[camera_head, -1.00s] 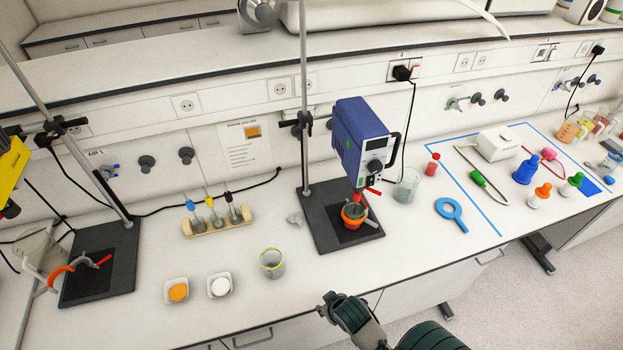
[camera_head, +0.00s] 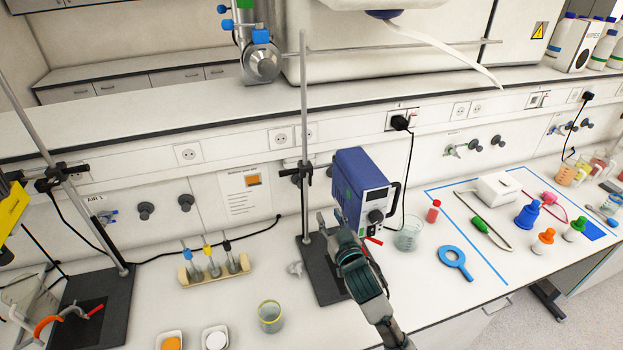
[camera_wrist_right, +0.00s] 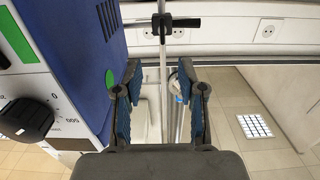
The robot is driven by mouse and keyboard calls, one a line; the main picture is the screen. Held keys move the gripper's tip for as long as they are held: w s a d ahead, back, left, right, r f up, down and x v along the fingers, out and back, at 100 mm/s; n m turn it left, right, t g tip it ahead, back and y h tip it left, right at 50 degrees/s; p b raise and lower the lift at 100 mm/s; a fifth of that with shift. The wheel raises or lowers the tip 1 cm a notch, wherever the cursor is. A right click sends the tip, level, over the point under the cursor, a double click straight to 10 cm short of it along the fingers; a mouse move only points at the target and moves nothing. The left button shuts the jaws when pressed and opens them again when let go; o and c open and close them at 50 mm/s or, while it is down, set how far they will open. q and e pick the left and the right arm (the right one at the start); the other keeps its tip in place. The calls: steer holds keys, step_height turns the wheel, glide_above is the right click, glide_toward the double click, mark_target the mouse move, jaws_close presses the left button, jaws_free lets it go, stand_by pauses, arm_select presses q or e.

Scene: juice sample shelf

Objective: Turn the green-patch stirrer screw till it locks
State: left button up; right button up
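The blue overhead stirrer (camera_head: 362,180) is mounted on a vertical rod (camera_head: 304,110) above a dark base plate (camera_head: 322,275). In the right wrist view, its blue side (camera_wrist_right: 85,50) fills the left and carries a round green patch (camera_wrist_right: 110,78). A black clamp with a bar (camera_wrist_right: 165,22) sits on the rod ahead. I cannot clearly make out a separate screw. My right gripper (camera_wrist_right: 160,75) is open and empty, its fingers beside the stirrer's side, with the rod showing between and beyond them. In the head view my right arm hides the stirrer's lower part. My left gripper is not in view.
A beaker (camera_head: 409,235) and a red-capped vial (camera_head: 433,212) stand right of the stirrer. A rack of tubes (camera_head: 213,270) and a yellow-rimmed beaker (camera_head: 270,316) stand left. A second stand (camera_head: 105,310) is at far left. A black cable (camera_head: 409,165) hangs behind the stirrer.

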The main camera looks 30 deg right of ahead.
mark_target(310, 180)
steer(key=p+x, duration=0.1)
steer(key=x, duration=0.4)
steer(key=r+p+x, duration=0.1)
steer(key=x, duration=0.5)
steer(key=p+x, duration=0.1)
steer(key=x, duration=0.5)
steer(key=shift+w+r+p, duration=0.15)
steer(key=shift+w+p, duration=0.05)
steer(key=shift+p, duration=0.1)
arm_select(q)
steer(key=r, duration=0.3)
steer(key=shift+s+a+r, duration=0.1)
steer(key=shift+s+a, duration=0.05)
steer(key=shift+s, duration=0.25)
arm_select(e)
steer(key=shift+a, duration=0.15)
jaws_close()
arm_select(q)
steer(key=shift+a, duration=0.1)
